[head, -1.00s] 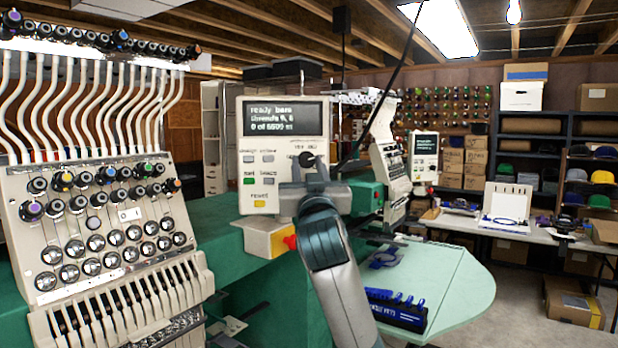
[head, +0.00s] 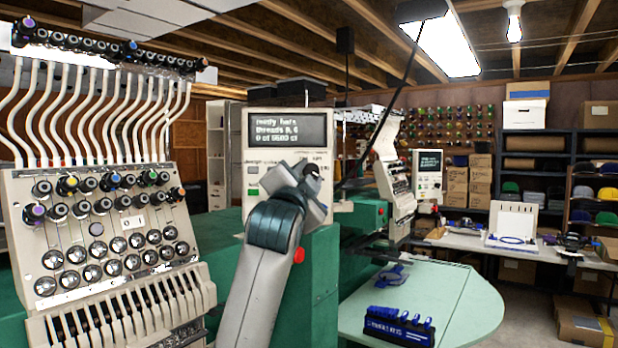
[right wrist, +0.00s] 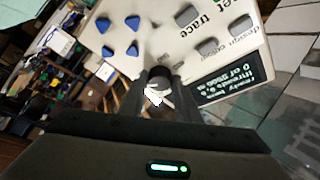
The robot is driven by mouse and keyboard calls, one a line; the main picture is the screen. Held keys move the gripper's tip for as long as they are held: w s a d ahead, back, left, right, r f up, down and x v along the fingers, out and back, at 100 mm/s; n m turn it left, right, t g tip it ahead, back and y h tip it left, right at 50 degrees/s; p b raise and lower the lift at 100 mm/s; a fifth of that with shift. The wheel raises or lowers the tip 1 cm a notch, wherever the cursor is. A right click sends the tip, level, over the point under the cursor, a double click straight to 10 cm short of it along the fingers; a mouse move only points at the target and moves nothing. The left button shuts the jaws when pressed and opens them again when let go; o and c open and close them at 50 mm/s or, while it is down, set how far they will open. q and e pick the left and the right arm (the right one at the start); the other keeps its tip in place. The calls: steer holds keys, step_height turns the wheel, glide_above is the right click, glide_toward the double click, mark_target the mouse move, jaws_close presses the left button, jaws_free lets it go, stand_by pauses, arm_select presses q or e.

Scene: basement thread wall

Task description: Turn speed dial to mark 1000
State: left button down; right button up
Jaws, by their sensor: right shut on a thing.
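The control panel (head: 258,158) of the near machine is a cream box with a dark screen (head: 288,128) of white text. The speed dial is a small dark round knob at the panel's right side; in the right wrist view the dial (right wrist: 158,78) sits between my fingers. My right gripper (head: 312,172) is shut on the dial, tilted, and covers the panel's lower right part. It also shows in the right wrist view (right wrist: 158,88). A white shape shows just below the dial there, but I cannot read any mark or number. My left gripper is out of view.
The multi-needle head (head: 110,240) with thread tubes stands at the left. A pale green table (head: 450,300) with a blue tool holder (head: 399,326) lies at the right. A second machine panel (head: 428,178) stands behind. Blue triangular and grey buttons (right wrist: 186,14) lie close around my fingers.

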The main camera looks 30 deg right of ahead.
steer(key=shift+r+m+g, duration=0.2)
steer(key=shift+m+g, duration=0.2)
steer(key=shift+m, duration=0.5)
steer(key=shift+m+g+p, duration=0.3)
steer(key=shift+m+p, duration=0.05)
steer(key=shift+m, duration=0.35)
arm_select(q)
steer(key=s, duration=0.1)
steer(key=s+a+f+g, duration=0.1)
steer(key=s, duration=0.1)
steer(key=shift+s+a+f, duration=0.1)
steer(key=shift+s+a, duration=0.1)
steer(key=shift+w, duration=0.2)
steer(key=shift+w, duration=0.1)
arm_select(e)
steer(key=o, duration=1.1)
steer(key=shift+w, duration=0.1)
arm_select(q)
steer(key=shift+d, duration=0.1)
arm_select(e)
steer(key=shift+a+f, duration=0.1)
steer(key=shift+f, duration=0.05)
